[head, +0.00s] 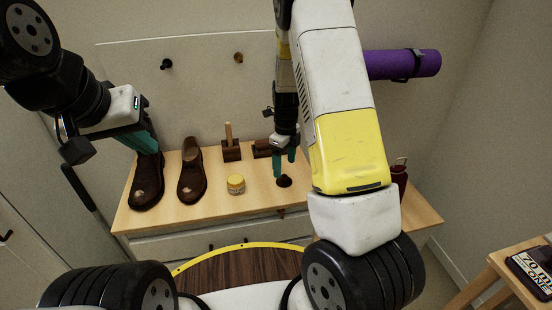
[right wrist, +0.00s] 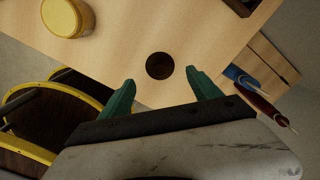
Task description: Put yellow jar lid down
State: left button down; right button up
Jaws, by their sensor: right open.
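A small jar with a yellow lid (head: 236,180) on top stands upright on the wooden table; it also shows at the top left of the right wrist view (right wrist: 68,17). A dark brown round spot (head: 284,182) lies right of the jar; I cannot tell whether it is a disc or a hole. My right gripper (head: 284,165) is open and empty just above this spot, its fingers apart (right wrist: 161,92).
Two brown shoes (head: 192,178) stand on the table (head: 215,208) at left. A brush with upright handle (head: 230,150) and a dark block (head: 263,148) are behind. A dark red cup (head: 399,178) is at right. A yellow-rimmed round stool (head: 240,262) is in front.

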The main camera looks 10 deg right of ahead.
aim_at(284, 176)
jog(key=s+a+r+n+t+y, duration=0.1)
jog(key=s+r+n, duration=0.45)
jog(key=r, duration=0.55)
jog(key=s+a+r+n+t+y, duration=0.15)
jog(key=s+r+n, duration=0.25)
jog(key=r+n, duration=0.5)
jog(key=s+r+n+t, duration=0.2)
jog(key=s+r+n, duration=0.2)
jog(key=s+n, duration=0.2)
jog(key=s+r+n+t, duration=0.1)
jog(key=s+r+n, duration=0.3)
jog(key=s+n, duration=0.2)
jog(key=shift+s+d+r+n+t, duration=0.15)
jog(key=shift+s+r+n+t, duration=0.15)
jog(key=shift+s, duration=1.1)
